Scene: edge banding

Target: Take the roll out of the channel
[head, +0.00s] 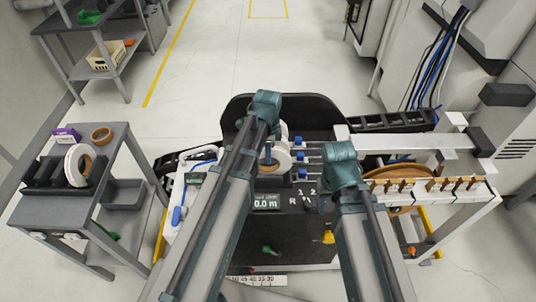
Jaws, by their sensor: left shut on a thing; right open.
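A white roll (283,161) shows at the middle of the machine, beside the dark control panel (268,202). It is partly hidden behind my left arm. My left gripper (268,154) is at this roll and shut on it; its fingertips are mostly covered. I cannot make out the channel's walls under the roll. My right gripper (343,158) is over the machine, right of the panel, apart from the roll. It is open and empty, with its fingers largely hidden beneath the wrist.
A grey cart (115,150) at left carries a black rack (42,174) with a white roll (78,166), a brown ring (101,136) and a purple box (66,135). A large brown coil (400,203) lies at right below a white beam (410,142). Blue-knobbed rods (300,157) stand between my grippers.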

